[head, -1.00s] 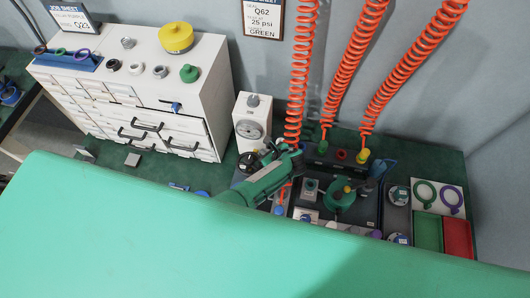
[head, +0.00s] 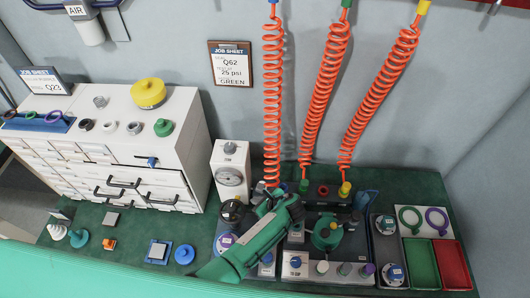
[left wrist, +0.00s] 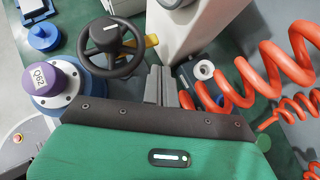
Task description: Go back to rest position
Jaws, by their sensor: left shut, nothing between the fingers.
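My left arm, green, reaches over the bench in the head view. Its gripper (head: 263,194) is at the arm's far end, mostly hidden beside the leftmost orange hose. In the left wrist view my left gripper (left wrist: 157,86) shows two grey fingers shut together with nothing between them. They are just right of a black handwheel (left wrist: 113,47) and left of an orange coiled hose (left wrist: 235,85); contact cannot be told. My right gripper is not in view.
A purple-topped part marked Q62 (left wrist: 58,82) stands left of the fingers. In the head view a white gauge box (head: 229,172) stands behind the handwheel (head: 232,211). White drawers (head: 150,150) are left; green (head: 421,262) and red (head: 452,265) trays are right.

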